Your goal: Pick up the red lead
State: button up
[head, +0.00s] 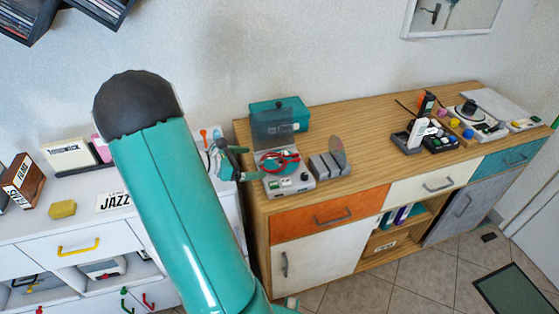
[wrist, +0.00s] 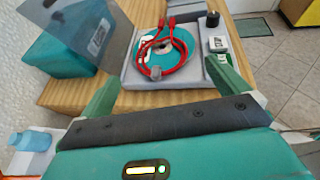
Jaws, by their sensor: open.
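The red lead (wrist: 154,50) lies coiled on a teal disc (wrist: 180,50) in an open grey player in the wrist view. In the head view the red lead (head: 279,161) shows on the player (head: 290,184), on the wooden sideboard. The player's clear lid (wrist: 90,28) stands raised on the left of the wrist view. My gripper (wrist: 165,92) is open and empty, its two green fingers spread wide on the near side of the player. In the head view my gripper (head: 240,165) is just left of the player.
A teal box (head: 280,114) stands behind the player, and a grey rack with a disc (head: 330,160) stands to its right. The sideboard top (head: 375,130) is mostly clear in the middle. A white cabinet (head: 80,215) is at the left.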

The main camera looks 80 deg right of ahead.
aim_at(271, 161)
jog(key=x, duration=0.5)
jog(key=shift+s+r, duration=0.1)
jog(key=shift+s+d+f, duration=0.2)
jog(key=shift+s+d, duration=0.05)
jog(key=c, duration=1)
